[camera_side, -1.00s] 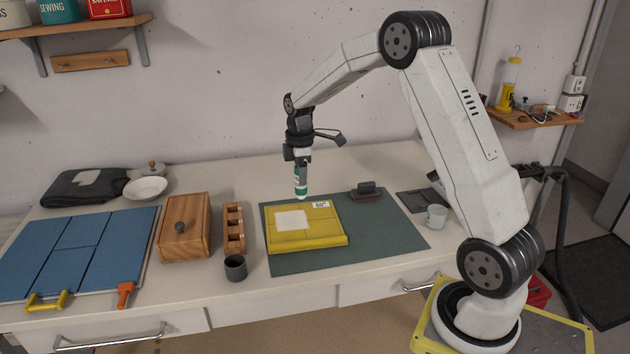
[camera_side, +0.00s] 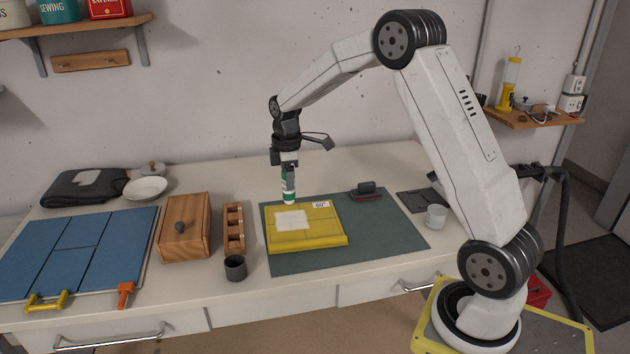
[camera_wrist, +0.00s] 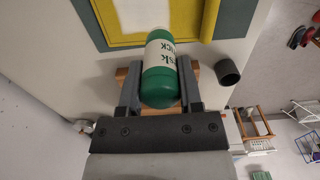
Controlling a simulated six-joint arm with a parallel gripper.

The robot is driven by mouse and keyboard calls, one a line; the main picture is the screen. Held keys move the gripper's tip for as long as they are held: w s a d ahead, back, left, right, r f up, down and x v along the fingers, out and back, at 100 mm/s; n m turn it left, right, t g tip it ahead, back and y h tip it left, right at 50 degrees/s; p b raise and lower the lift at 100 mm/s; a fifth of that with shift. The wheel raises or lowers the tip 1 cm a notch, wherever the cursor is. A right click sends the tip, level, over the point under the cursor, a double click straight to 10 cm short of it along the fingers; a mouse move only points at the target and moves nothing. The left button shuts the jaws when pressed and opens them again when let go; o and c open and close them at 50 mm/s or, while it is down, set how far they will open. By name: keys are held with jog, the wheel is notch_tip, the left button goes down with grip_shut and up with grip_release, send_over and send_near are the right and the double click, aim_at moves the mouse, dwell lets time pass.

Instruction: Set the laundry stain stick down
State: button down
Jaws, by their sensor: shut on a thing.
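The laundry stain stick (camera_side: 288,185) is a green and white cylinder, held upright by my gripper (camera_side: 285,164) above the back left part of the yellow folded item. In the wrist view the stain stick (camera_wrist: 160,66) lies between the two fingers of my gripper (camera_wrist: 160,85), its white label partly readable. In the wrist view my fingers hide most of the wooden rack (camera_wrist: 122,76).
The yellow item (camera_side: 325,232) lies on a green mat (camera_side: 380,235). A dark cup (camera_side: 235,268) stands before the rack, with a wooden box (camera_side: 185,232) to its left. A brush-like block (camera_side: 367,190) and a light mug (camera_side: 437,217) are at right.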

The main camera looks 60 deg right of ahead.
jog(key=a, duration=2)
jog(key=shift+w+f, duration=0.2)
jog(key=shift+f, duration=1.85)
jog(key=shift+w+f, duration=0.2)
jog(key=shift+f, duration=1.8)
jog(key=shift+f, duration=0.1)
jog(key=shift+c, duration=1.3)
grip_release()
notch_tip(320, 180, up, 12)
jog(key=s+d+f+m+t, duration=0.1)
jog(key=s+d+f+m, duration=0.1)
jog(key=s, duration=0.7)
jog(key=s+d+f+m+t, duration=0.1)
jog(key=s+d+f+m, duration=0.1)
jog(key=s+f+m, duration=0.2)
jog(key=s+m, duration=0.3)
jog(key=s, duration=0.3)
jog(key=shift+s+f+t, duration=0.25)
jog(key=shift+f+t, duration=0.05)
